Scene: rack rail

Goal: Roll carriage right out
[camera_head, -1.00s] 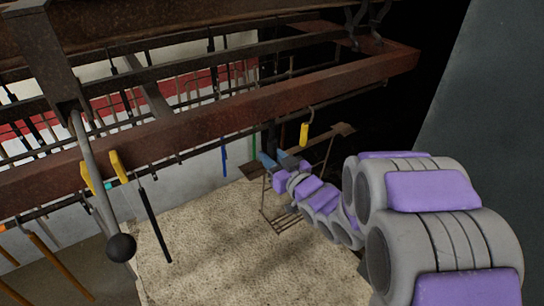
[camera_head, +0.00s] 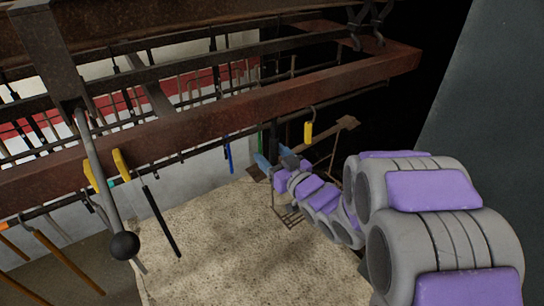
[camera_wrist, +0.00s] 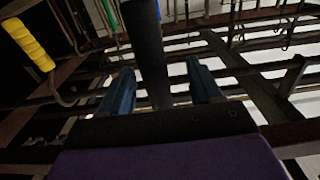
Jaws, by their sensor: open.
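The rusty brown rail frame (camera_head: 250,105) crosses the head view from left to upper right. I cannot tell for sure which part is the carriage. A thin brown wire stand (camera_head: 345,123) hangs below the rail's right part, partly behind my arm. My gripper (camera_head: 276,160) is at the stand's left side, below the rail. In the wrist view its two blue fingers (camera_wrist: 162,88) are apart, with a dark upright post (camera_wrist: 149,45) between them. Whether the fingers touch the post is not clear.
A grey lever with a black ball (camera_head: 124,245) hangs at the left. A yellow-handled hook (camera_head: 308,131) hangs near my gripper, also in the wrist view (camera_wrist: 28,42). Several rods hang along the rail. A speckled pale slab (camera_head: 250,240) lies below. A dark grey panel (camera_head: 490,110) stands right.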

